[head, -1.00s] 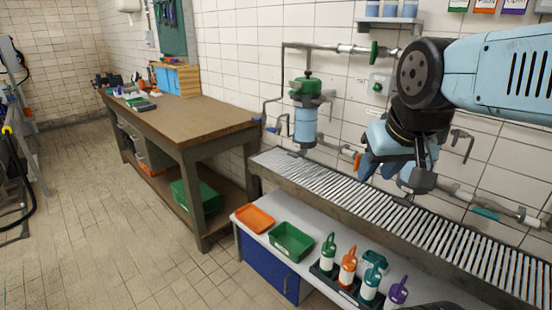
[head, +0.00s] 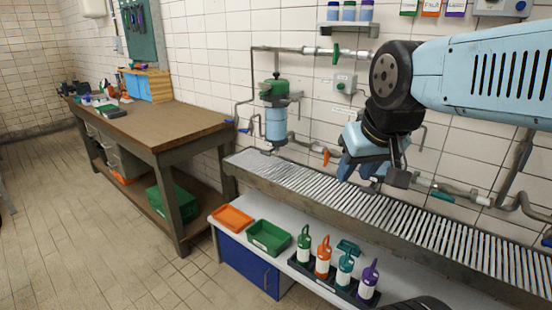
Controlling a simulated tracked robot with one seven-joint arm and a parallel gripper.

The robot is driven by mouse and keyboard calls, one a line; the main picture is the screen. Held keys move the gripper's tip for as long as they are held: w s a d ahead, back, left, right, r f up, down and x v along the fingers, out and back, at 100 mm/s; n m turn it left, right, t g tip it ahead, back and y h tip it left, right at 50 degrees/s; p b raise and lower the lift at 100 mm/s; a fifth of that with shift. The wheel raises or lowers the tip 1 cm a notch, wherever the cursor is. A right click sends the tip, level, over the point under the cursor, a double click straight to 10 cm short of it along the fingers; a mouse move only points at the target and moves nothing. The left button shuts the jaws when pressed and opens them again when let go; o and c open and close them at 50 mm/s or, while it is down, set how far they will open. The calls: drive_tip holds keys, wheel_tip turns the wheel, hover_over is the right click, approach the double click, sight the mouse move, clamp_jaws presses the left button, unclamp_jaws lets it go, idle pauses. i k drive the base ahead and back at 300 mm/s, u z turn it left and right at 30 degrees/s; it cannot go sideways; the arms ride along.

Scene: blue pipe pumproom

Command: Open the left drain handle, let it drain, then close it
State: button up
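My gripper (head: 370,178) hangs over the slatted grating, left of the pipe with the teal lever. Its fingers look spread with nothing between them. On the wall piping are a blue lever (head: 246,130) at the far left, an orange lever (head: 326,157) just left of my gripper, and a teal lever (head: 442,196) to its right. I cannot tell from the picture which one is the left drain handle. The piping behind my gripper is partly hidden. A light-blue filter bowl with a green top (head: 275,115) hangs on the pipes, with a green lever (head: 336,54) on the pipe above right.
The metal grating (head: 300,186) runs along the wall below the pipes. In front, a low bench holds an orange tray (head: 232,218), a green tray (head: 268,238) and several coloured bottles (head: 322,258). A wooden workbench (head: 155,125) stands left. The floor at left is open.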

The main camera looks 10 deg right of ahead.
sight(267, 153)
drive_tip(key=k, duration=0.6)
drive_tip(key=u, duration=0.2)
drive_tip(key=i, duration=0.8)
drive_tip(key=z, duration=0.15)
drive_tip(key=k, duration=0.5)
drive_tip(key=u, duration=0.45)
drive_tip(key=i, duration=1.55)
drive_tip(key=z, duration=0.65)
